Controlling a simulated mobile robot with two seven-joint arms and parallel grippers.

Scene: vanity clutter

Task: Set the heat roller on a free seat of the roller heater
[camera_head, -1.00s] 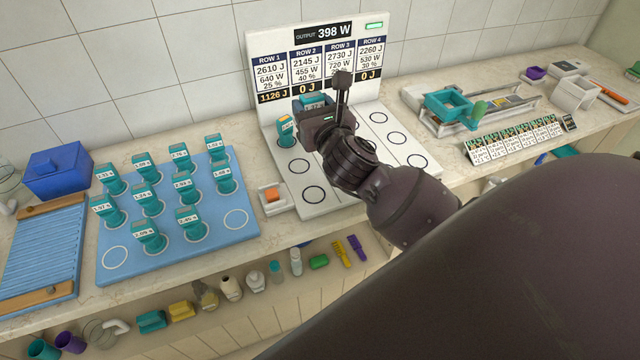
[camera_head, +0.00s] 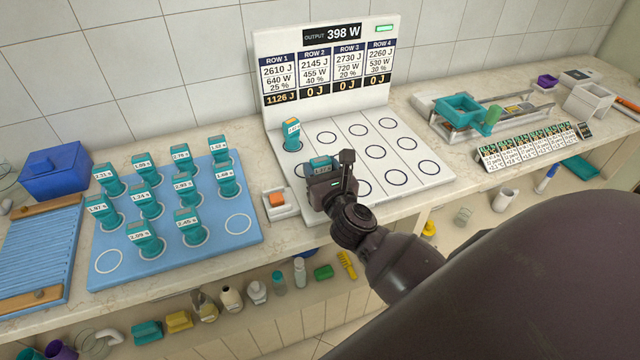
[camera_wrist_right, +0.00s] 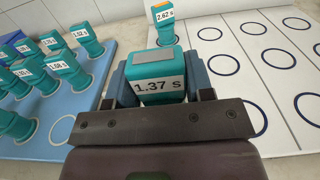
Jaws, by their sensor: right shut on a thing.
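The roller heater (camera_head: 412,170) is a white board with rows of ringed seats and an upright display panel. My right gripper (camera_head: 326,180) is over its front left part, shut on a teal heat roller (camera_head: 320,165). In the right wrist view this roller (camera_wrist_right: 157,70) reads "1.37 s" and sits upright between the blue-grey fingers. Its bottom is hidden, so I cannot tell whether it touches the board. Another teal roller (camera_head: 292,136), labelled 2.62 s, stands on the back seat of row 1. The other visible seats are empty; some front ones are hidden behind my gripper. My left gripper is not in view.
A blue mat (camera_head: 245,206) with several teal rollers lies to the left. A row of cards (camera_head: 530,148) and a teal box (camera_head: 458,110) stand to the right.

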